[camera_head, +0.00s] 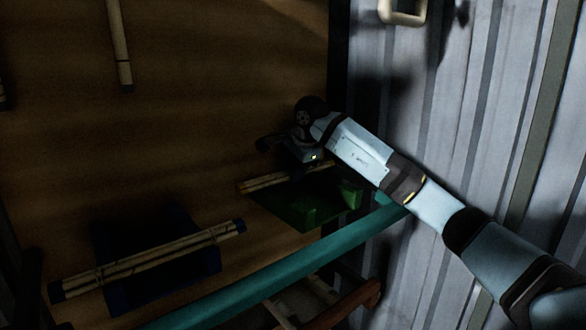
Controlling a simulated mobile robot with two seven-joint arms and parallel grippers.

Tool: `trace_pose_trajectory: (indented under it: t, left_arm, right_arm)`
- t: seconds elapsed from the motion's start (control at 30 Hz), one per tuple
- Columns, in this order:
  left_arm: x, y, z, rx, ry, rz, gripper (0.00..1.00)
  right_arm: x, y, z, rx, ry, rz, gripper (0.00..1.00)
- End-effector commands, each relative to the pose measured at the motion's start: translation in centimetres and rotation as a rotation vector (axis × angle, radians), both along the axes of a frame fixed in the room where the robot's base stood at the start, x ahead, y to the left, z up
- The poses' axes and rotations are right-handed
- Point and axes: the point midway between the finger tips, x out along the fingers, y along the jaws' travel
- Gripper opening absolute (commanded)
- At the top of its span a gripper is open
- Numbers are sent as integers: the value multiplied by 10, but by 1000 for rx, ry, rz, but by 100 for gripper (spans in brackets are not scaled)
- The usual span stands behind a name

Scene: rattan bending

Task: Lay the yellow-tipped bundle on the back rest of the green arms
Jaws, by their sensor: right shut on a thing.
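The yellow-tipped bundle (265,181) is a thin pale cane bundle at the near right of the brown table. Its left end shows; its tip colour is hard to make out in the dim light. My right gripper (291,165) is shut on it from above, and the fingers are mostly dark. The green arms (305,208) lie just below the bundle in the picture. The bundle runs along their far side, close to the back rest; I cannot tell whether it touches. My left gripper is not in view.
The brown table (220,90) has a teal bar (280,268) along its near edge. A dark-tipped bundle (150,260) lies across a blue holder (165,285) at the lower left. Another bundle (118,42) lies at the top left. A corrugated wall (480,130) stands on the right.

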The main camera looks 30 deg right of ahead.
Motion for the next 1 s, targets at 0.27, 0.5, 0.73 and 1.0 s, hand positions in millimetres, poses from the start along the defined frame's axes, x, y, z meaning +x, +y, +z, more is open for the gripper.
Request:
trace_pose_trajectory:
  t: [0.27,0.5,0.73,1.0]
  left_arm:
    - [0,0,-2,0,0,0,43]
    - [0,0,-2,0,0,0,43]
    - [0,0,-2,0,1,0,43]
    - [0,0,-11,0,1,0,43]
  right_arm:
    - [0,0,-3,0,1,0,43]
    - [0,0,-3,0,1,0,57]
    - [-2,0,7,0,-3,0,57]
    - [-24,-2,57,-1,-5,0,57]
